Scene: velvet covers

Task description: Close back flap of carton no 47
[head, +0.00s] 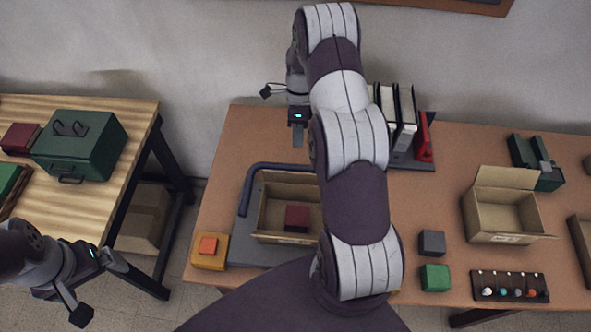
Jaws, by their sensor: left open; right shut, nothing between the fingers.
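An open brown carton (262,215) with a dark red block (297,217) inside stands on a grey board. My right arm hides its right side. I cannot tell how its back flap lies. A second open carton (500,222) stands further right, with a flap raised at its back and another folded out at its front. I cannot read a number on either carton. My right gripper (298,138) is shut and empty, behind and above the first carton. My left gripper (118,268) is open and empty at the lower left, away from both cartons.
The grey board (243,202) has a dark bar (248,178). Books (404,110) stand behind. An orange-topped yellow block (209,251), grey block (432,243), green block (435,278) and peg rack (510,285) lie near the front. A wooden table (95,220) with a green box (85,150) is left.

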